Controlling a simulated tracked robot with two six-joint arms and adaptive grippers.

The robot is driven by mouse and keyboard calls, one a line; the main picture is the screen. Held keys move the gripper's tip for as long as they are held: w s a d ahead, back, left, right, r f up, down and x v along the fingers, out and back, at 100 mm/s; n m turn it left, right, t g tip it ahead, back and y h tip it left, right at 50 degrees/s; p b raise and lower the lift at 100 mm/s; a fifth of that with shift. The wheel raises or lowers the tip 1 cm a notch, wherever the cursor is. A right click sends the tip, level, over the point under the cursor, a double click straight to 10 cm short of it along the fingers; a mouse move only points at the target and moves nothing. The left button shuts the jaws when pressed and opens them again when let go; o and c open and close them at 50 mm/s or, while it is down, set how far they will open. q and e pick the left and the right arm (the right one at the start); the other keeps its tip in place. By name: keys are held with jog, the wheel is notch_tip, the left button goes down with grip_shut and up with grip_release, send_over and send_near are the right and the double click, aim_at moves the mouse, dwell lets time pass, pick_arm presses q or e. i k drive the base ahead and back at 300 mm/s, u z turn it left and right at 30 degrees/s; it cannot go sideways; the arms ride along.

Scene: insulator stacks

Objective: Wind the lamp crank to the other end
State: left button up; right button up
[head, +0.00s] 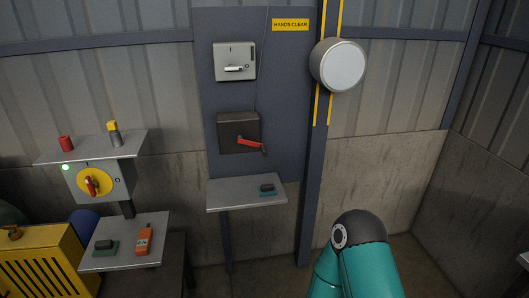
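The crank (250,143) is a red arm on a dark box (236,131) fixed to the blue-grey wall panel. The arm points right and slightly down from the box's face, with a dark end at its right tip. A thin cable runs up the panel from near the box. A round lamp (338,65) with a pale face sits higher, on the post to the right. Neither of my grippers shows in the head view; only a teal arm link of mine is at the bottom right, apart from the crank.
A grey switch box (234,61) is above the crank box. A shelf (232,198) bearing a small dark and green block (267,189) juts out below. At left are a yellow-and-red rotary switch (93,182), small shelves and a yellow cabinet (40,268).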

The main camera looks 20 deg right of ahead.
aim_at(240, 139)
jog(key=u, duration=0.05)
jog(key=i, duration=1)
jog(key=z, duration=0.05)
